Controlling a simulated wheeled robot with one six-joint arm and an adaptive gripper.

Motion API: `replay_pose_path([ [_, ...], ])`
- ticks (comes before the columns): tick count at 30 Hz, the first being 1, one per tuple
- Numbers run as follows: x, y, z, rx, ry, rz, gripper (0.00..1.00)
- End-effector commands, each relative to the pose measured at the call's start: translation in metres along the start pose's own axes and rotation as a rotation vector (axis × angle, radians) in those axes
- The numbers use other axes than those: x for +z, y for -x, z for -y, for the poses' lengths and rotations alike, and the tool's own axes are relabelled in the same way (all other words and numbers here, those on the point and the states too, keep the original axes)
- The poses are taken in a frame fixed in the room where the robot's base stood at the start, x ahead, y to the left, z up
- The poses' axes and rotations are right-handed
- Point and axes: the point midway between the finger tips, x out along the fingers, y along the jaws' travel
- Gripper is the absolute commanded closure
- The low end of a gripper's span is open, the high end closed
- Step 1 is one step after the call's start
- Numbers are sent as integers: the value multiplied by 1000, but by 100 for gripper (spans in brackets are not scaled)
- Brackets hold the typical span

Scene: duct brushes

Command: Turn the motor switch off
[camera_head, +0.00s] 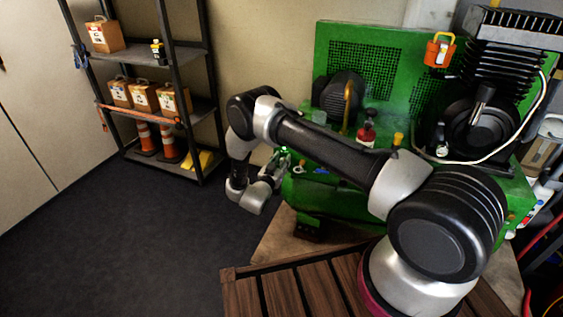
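A green machine (330,48) with mesh panels stands at the back right. It carries a black round motor-like part (342,93) and a larger finned black unit (485,125). An orange box-like fitting (440,51) with a pale label is on the green panel. I cannot tell for sure which of these is the motor switch. My gripper (280,160) is at the machine's left front edge, beside a small green glow. Its fingers are small and partly hidden, so their opening and any contact are unclear.
The dark floor (100,240) at left is clear. A yellow upright (348,105) and a white cable (530,120) are on the machine.

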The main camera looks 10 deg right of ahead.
Motion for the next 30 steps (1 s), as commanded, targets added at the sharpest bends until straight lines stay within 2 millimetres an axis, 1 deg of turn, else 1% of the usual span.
replay_pose_path([
  [2,0,0,0,0,0,0,69],
  [3,0,0,0,0,0,0,76],
  [7,0,0,0,0,0,0,100],
  [15,0,0,0,0,-5,0,100],
  [20,0,1,-1,0,-41,1,100],
  [26,0,1,-2,0,-152,1,100],
  [30,1,1,-4,0,-268,1,100],
])
